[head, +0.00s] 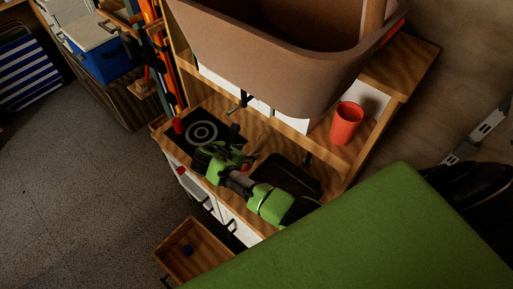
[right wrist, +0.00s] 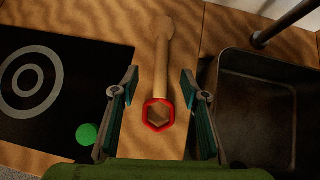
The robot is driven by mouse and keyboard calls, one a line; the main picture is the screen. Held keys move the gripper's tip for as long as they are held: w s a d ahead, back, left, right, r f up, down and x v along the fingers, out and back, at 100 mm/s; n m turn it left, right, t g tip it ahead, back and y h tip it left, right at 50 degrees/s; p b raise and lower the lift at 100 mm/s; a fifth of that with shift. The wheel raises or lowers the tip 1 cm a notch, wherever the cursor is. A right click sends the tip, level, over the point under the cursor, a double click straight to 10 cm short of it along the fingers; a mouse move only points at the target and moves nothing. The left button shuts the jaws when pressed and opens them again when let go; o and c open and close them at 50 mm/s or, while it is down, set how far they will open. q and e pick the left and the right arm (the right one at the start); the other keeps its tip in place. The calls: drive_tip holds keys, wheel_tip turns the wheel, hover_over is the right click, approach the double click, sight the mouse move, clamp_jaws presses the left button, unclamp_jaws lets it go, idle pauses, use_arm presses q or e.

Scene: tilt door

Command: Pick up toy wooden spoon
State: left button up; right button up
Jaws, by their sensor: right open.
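The toy wooden spoon (right wrist: 162,68) lies on the wooden counter in the right wrist view, with its rounded end at the top. A red-rimmed hexagonal shape (right wrist: 158,115) is at its near end; I cannot tell whether it is part of the spoon. My right gripper (right wrist: 160,88) is open, with one finger on each side of the spoon and clear gaps to it. In the head view the right gripper (head: 238,150) is over the counter between stove and sink, and largely hides the spoon. My left gripper is not in view.
A black stove plate (head: 202,132) lies left of the gripper and a dark sink basin (head: 290,175) right of it. A red cup (head: 346,123) stands on the shelf above. A large brown tub (head: 270,60) sits on top. A drawer (head: 188,250) is open below.

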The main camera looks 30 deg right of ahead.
sight(253, 150)
drive_tip(key=x, duration=0.3)
drive_tip(key=shift+w+d+f, duration=0.1)
drive_tip(key=shift+d+f, duration=0.1)
drive_tip(key=shift+d, duration=0.2)
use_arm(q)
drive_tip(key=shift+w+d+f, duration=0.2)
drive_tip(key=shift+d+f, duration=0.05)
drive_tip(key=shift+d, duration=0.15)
use_arm(e)
clamp_jaws()
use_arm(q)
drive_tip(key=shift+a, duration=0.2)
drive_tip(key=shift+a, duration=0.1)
use_arm(e)
drive_tip(key=shift+r, duration=0.1)
